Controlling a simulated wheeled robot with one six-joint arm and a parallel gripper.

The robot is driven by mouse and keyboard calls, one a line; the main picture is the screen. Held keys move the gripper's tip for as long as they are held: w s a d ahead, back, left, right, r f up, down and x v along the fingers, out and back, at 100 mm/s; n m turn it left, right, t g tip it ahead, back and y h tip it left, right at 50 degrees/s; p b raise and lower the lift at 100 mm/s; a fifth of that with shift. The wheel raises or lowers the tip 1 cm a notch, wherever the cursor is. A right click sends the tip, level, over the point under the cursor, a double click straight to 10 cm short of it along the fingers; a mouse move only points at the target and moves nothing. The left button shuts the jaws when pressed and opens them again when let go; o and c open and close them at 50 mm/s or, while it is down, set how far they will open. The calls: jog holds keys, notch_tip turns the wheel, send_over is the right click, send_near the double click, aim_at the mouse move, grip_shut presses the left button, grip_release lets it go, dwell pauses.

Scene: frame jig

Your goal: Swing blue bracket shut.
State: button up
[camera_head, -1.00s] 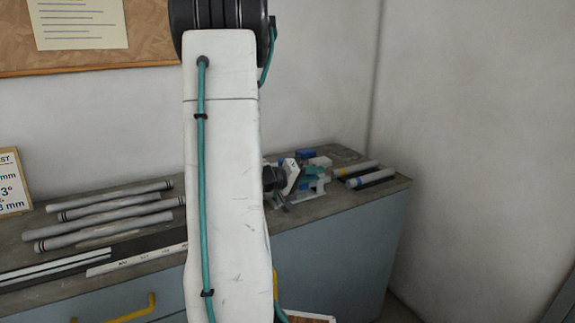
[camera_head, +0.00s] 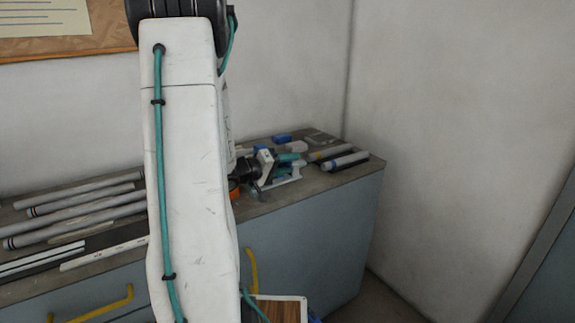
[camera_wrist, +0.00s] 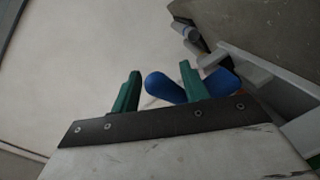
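In the wrist view my gripper (camera_wrist: 159,72) has its two green fingers apart. A blue part with rounded ends, apparently the blue bracket (camera_wrist: 165,87), shows between and behind the fingers. It runs past the right finger, which hides some of it. I cannot tell whether a finger touches it. In the head view my gripper (camera_head: 288,158) is small, at the light frame jig (camera_head: 285,178) on the bench, and the bracket cannot be made out clearly there.
The grey bench (camera_head: 335,172) carries several pale tubes (camera_head: 85,205) at left and short tubes (camera_head: 345,161) at right. A blue block (camera_head: 282,140) lies behind the jig. Yellow handles (camera_head: 252,270) stick out from the blue cabinet front (camera_head: 325,235). The wall stands close behind.

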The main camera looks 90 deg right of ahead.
jog(key=f+v, duration=0.1)
jog(key=v, duration=0.6)
jog(key=shift+w+a+r, duration=0.25)
jog(key=shift+w+r, duration=0.1)
jog(key=shift+r, duration=0.2)
jog(key=a+f+n+y, duration=0.2)
jog(key=a+y, duration=0.2)
jog(key=a, duration=0.2)
jog(key=w+a+r+n+t+y, duration=0.15)
jog(key=w+a+n+t, duration=0.25)
jog(key=w+a, duration=0.6)
jog(key=w+a+r+n+t+y, duration=0.1)
jog(key=w+a+n+t+y, duration=0.3)
jog(key=a, duration=0.9)
jog(key=w+a+r+n+t, duration=0.3)
jog(key=a, duration=0.6)
jog(key=w+a+r+n+t, duration=0.2)
jog(key=w+a+n+t, duration=0.1)
jog(key=a, duration=0.7)
jog(key=shift+a+r+t, duration=0.25)
jog(key=shift+r+t, duration=0.15)
jog(key=shift+t, duration=0.1)
